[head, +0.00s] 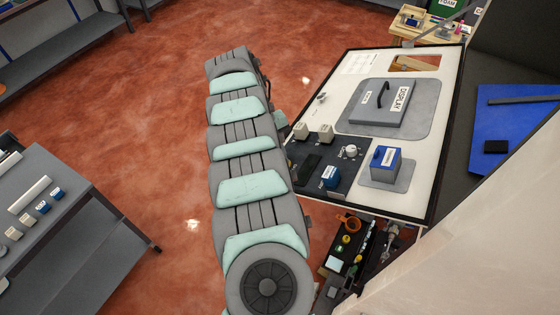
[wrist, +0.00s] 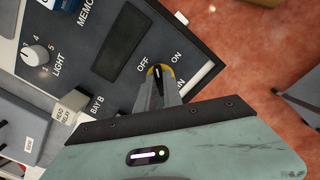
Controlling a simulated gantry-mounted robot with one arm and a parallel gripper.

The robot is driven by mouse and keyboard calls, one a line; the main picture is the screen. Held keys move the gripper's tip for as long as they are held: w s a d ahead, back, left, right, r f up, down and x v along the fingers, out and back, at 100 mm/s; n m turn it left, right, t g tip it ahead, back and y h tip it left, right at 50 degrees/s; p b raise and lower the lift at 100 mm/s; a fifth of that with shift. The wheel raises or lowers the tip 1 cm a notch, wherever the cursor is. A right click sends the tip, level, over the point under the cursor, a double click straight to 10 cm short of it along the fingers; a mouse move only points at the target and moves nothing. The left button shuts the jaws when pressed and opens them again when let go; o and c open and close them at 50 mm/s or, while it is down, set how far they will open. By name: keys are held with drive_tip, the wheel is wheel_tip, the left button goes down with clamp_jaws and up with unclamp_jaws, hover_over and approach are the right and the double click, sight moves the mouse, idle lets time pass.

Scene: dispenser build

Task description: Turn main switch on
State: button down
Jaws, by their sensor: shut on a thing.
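The main switch (wrist: 158,71) shows in the wrist view as a black knob on a yellow ring, at the edge of the dark control panel (wrist: 125,30). OFF is printed to its left and ON to its upper right; the MAIN label beside it is partly covered. My gripper (wrist: 158,84) is shut on the knob, with one finger on each side. The fingers hide part of the knob, and I cannot tell for sure which label it points to. In the head view my arm hides the gripper and the switch.
The wrist view shows a white LIGHT dial (wrist: 35,55) and the BAY B relay (wrist: 70,105) close by. In the head view, the DISPLAY unit (head: 385,105) and a blue block (head: 385,160) stand on the white board (head: 345,85). Tools lie below it.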

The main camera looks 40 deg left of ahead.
drive_tip(key=m+b, duration=0.6)
drive_tip(key=shift+a+f, duration=0.1)
drive_tip(key=shift+f, duration=0.15)
drive_tip(key=shift+r+m+b, duration=0.2)
drive_tip(key=shift+m+b, duration=1.45)
drive_tip(key=shift+m, duration=0.35)
drive_tip(key=c, duration=1.5)
unclamp_jaws()
drive_tip(key=p+v, duration=0.7)
drive_tip(key=v, duration=0.4)
drive_tip(key=shift+s, duration=0.1)
